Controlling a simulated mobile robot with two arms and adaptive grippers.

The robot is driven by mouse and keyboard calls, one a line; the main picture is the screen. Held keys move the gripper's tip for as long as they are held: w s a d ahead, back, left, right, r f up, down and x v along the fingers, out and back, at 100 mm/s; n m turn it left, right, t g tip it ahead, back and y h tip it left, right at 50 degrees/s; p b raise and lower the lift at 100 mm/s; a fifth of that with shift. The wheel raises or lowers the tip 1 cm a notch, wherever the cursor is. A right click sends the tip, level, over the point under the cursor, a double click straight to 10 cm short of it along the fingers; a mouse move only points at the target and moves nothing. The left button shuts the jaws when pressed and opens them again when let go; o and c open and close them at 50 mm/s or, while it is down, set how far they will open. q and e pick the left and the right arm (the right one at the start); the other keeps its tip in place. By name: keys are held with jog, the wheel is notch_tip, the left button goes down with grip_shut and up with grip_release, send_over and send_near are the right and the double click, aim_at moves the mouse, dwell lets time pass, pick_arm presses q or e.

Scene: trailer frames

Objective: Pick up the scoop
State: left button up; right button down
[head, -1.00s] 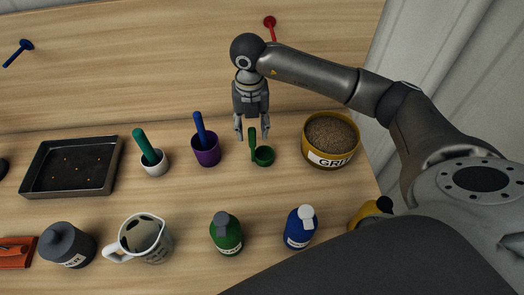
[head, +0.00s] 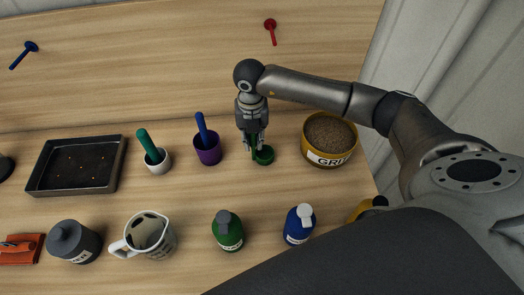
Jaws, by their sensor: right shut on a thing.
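The scoop is green, with a round bowl (head: 264,155) low on the table and a handle standing up from it. It sits between the purple cup and the grit tub. My right gripper (head: 254,146) points down from above and is shut on the scoop's handle, which is mostly hidden between the fingers. The bowl shows just right of the fingertips and appears to be at table height; I cannot tell whether it touches the table. My left gripper is not in view.
The grit tub (head: 305,147) stands close to the right of the scoop. The purple cup (head: 208,155) with a blue-handled tool is to the left. A green bottle (head: 228,232) and a blue bottle (head: 299,226) stand in front. The table between is clear.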

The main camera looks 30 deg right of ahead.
dwell(0.3)
jog(key=shift+r+b, duration=0.45)
notch_tip(320, 180, up, 2)
jog(key=shift+w+b, duration=0.1)
jog(key=shift+b, duration=0.7)
jog(key=s+a+r+b, duration=0.3)
jog(key=a+r+b, duration=0.1)
jog(key=a+r, duration=0.6)
jog(key=a, duration=0.3)
jog(key=shift+s+a, duration=0.15)
jog(key=shift+a, duration=0.2)
jog(key=shift+r, duration=0.1)
